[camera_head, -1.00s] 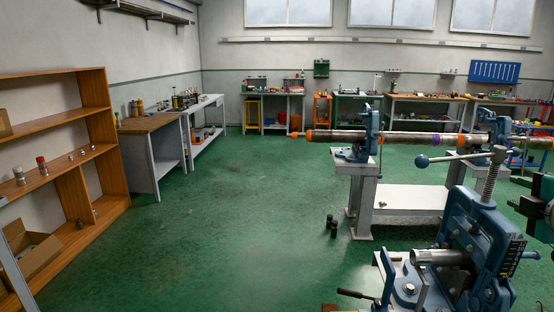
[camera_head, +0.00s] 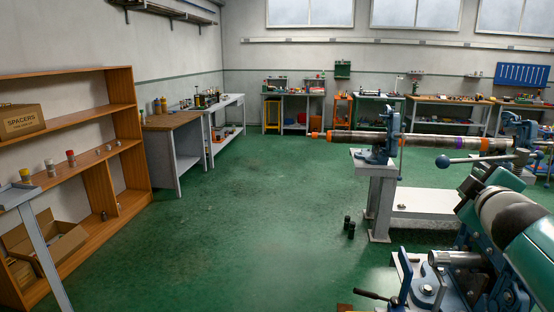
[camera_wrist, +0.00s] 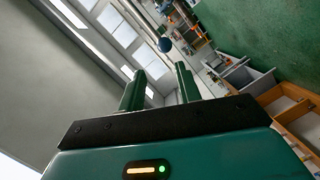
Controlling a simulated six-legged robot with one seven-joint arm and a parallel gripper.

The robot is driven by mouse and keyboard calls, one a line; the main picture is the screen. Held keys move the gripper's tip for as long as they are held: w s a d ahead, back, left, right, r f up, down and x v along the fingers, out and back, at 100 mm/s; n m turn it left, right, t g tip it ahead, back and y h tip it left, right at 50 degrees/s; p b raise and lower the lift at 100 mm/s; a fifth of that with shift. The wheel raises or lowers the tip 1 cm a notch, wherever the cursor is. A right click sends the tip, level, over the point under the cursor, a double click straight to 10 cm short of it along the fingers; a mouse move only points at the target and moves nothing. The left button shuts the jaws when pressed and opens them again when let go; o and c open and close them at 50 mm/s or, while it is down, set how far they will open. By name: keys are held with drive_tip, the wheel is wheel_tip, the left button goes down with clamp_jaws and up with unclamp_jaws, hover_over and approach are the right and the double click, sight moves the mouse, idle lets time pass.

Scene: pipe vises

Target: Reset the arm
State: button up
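In the wrist view my gripper (camera_wrist: 160,76) shows its two green fingers spread apart, with nothing held between them. The wrist camera looks at a tilted room, with windows on the left and green floor at the upper right. In the head view my green arm (camera_head: 520,215) reaches in from the right edge, in front of the near blue pipe vise (camera_head: 485,285). The gripper's fingers do not show in the head view. A long pipe (camera_head: 360,136) with orange and purple bands rests in blue vises; one vise (camera_head: 386,137) stands on a grey stand.
A wooden shelf (camera_head: 97,192) with cans and boxes stands at the left, a grey metal leg (camera_head: 44,260) before it. Workbenches line the back wall. The green floor (camera_head: 230,230) in the middle is clear.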

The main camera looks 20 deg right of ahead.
drive_tip(key=a+f+m+g+y, duration=0.2)
drive_tip(key=a+f, duration=0.3)
drive_tip(key=a, duration=0.5)
drive_tip(key=a+f+m+g+y, duration=0.1)
drive_tip(key=a+f+y, duration=0.3)
drive_tip(key=a, duration=0.6)
drive_tip(key=a+f+m+g+y, duration=0.1)
drive_tip(key=a+f+m+g, duration=0.1)
drive_tip(key=a+f, duration=0.6)
drive_tip(key=s+a+f+g+y, duration=0.2)
drive_tip(key=s+a+f+y, duration=0.1)
drive_tip(key=a, duration=0.8)
drive_tip(key=shift+s+f, duration=0.25)
drive_tip(key=shift+s, duration=0.45)
drive_tip(key=shift+d, duration=0.1)
